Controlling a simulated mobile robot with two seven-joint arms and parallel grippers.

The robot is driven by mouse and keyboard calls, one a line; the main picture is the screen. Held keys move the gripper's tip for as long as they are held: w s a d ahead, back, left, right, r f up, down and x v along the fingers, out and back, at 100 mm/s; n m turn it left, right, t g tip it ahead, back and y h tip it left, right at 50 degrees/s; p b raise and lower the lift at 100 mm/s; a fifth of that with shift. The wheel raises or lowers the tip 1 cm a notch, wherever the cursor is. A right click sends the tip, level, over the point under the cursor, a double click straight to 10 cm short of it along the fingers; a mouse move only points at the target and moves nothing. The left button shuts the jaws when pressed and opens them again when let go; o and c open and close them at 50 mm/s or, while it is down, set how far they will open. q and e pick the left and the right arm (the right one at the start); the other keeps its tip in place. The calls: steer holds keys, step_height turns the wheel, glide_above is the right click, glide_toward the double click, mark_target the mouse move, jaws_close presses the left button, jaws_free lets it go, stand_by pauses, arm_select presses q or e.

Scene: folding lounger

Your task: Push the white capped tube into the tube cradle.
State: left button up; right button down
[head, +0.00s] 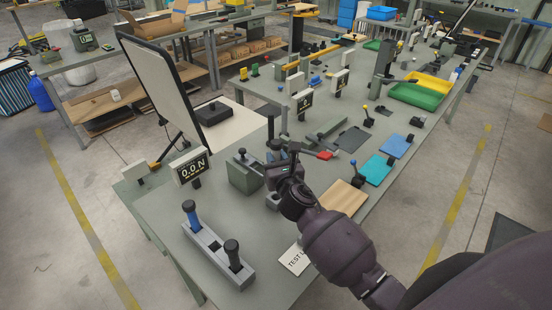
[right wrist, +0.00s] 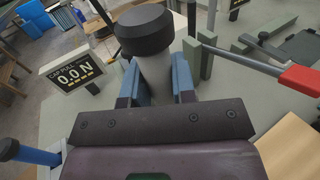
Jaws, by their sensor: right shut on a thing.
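The white capped tube (right wrist: 155,72) stands upright in the right wrist view, with a wide black cap (right wrist: 145,29) on top. My right gripper (right wrist: 157,88) is shut on it, with one blue-lined finger on each side of the tube. In the head view my right gripper (head: 282,168) is over the near table, right of a grey-green block fixture (head: 246,172). The tube is mostly hidden there by the gripper. Grey-green uprights (right wrist: 206,58) stand just behind the tube; I cannot tell whether they belong to the tube cradle, or whether the tube touches them. My left gripper is not in view.
A display reading 0.0 N (head: 190,167) stands left of the fixture. A grey rack (head: 215,258) with a blue and a black upright piece is at the near left. A red-handled lever (right wrist: 300,79) lies to the right, near a wooden board (head: 343,197).

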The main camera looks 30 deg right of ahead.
steer(key=shift+f+b, duration=0.75)
steer(key=shift+f, duration=0.1)
step_height(320, 180, down, 2)
steer(key=shift+f+b, duration=0.1)
steer(key=shift+b, duration=0.75)
steer(key=shift+f+b, duration=0.8)
steer(key=shift+f, duration=0.1)
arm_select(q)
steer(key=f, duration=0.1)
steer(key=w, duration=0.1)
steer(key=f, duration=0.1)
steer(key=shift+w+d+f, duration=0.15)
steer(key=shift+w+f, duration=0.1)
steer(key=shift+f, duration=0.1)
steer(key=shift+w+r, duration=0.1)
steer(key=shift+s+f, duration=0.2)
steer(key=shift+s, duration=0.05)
arm_select(e)
steer(key=shift+f, duration=0.65)
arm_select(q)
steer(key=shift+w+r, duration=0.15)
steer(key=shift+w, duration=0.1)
arm_select(e)
steer(key=shift+f, duration=0.6)
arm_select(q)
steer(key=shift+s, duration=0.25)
arm_select(e)
steer(key=shift+f, duration=0.55)
